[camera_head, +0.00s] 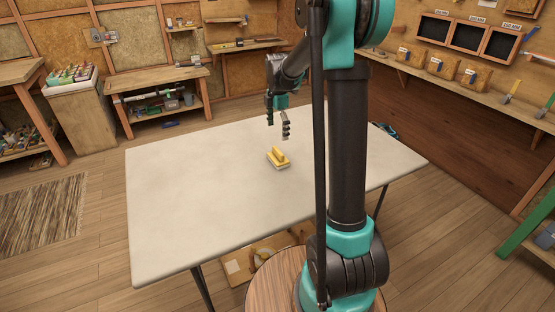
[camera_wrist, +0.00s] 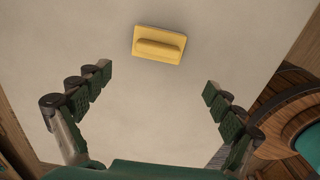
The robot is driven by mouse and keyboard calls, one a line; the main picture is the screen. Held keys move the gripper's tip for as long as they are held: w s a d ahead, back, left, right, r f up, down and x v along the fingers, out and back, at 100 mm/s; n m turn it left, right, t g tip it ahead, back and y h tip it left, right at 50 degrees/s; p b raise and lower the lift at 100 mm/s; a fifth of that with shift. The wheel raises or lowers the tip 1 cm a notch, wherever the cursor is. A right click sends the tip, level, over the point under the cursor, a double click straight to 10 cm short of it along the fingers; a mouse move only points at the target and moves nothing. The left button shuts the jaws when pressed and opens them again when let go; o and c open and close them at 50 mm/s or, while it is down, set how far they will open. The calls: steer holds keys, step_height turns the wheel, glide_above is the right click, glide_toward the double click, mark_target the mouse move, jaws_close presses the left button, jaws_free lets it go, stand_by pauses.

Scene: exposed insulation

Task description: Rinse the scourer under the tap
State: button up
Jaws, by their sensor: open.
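A yellow scourer (camera_head: 278,157) with a raised grip on top lies on the pale table (camera_head: 180,210), near its middle. In the wrist view the scourer (camera_wrist: 159,44) is ahead of my fingers, with its block-like grip facing me. My gripper (camera_head: 277,124) is above the table just behind the scourer in the head view, apart from it. In the wrist view my gripper (camera_wrist: 158,88) has its fingers spread wide with nothing between them. I see no tap in either view.
A workbench with shelves (camera_head: 160,90) stands at the back. A wooden counter (camera_head: 465,98) runs along the right wall.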

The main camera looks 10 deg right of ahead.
mark_target(278, 150)
step_height(278, 150, down, 6)
steer(key=shift+r, duration=0.2)
steer(key=shift+w+d+f, duration=0.1)
steer(key=shift+w+f, duration=0.05)
steer(key=shift+f, duration=1.15)
steer(key=shift+w+d+f, duration=0.1)
steer(key=shift+w+f, duration=0.05)
steer(key=shift+f, duration=1.15)
steer(key=shift+c, duration=0.5)
steer(key=c, duration=1.2)
steer(key=shift+c, duration=0.2)
